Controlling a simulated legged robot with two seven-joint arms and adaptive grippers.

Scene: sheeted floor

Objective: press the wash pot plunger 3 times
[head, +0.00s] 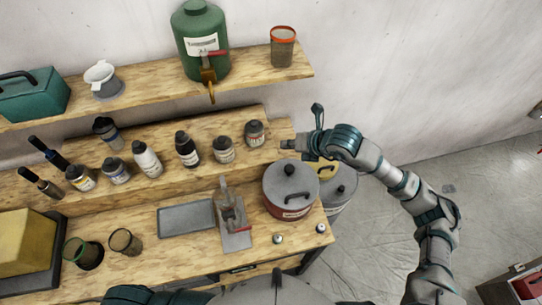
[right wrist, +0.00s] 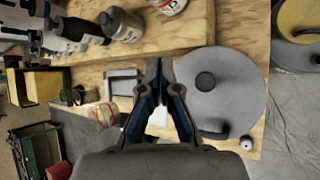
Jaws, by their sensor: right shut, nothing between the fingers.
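The wash pot (head: 270,203) is a dark red pot with a white label and a round grey lid, standing at the right end of the bench. A black knob, apparently the plunger (head: 289,169), rises from the lid, with a black handle in front of it. In the right wrist view the grey lid (right wrist: 240,90) lies right of my fingers, with the round black plunger top (right wrist: 206,81). My right gripper (head: 286,145) is shut and empty, just behind and above the pot, apart from the plunger. It also shows in the right wrist view (right wrist: 160,66). My left gripper is out of view.
Several bottles and jars, including a jar (head: 254,133) near my right gripper, stand on the raised step. A grey tray (head: 186,217) and a metal stand (head: 233,215) are left of the pot. A grey drum (head: 340,185) stands right of it. A shelf (head: 150,98) runs above.

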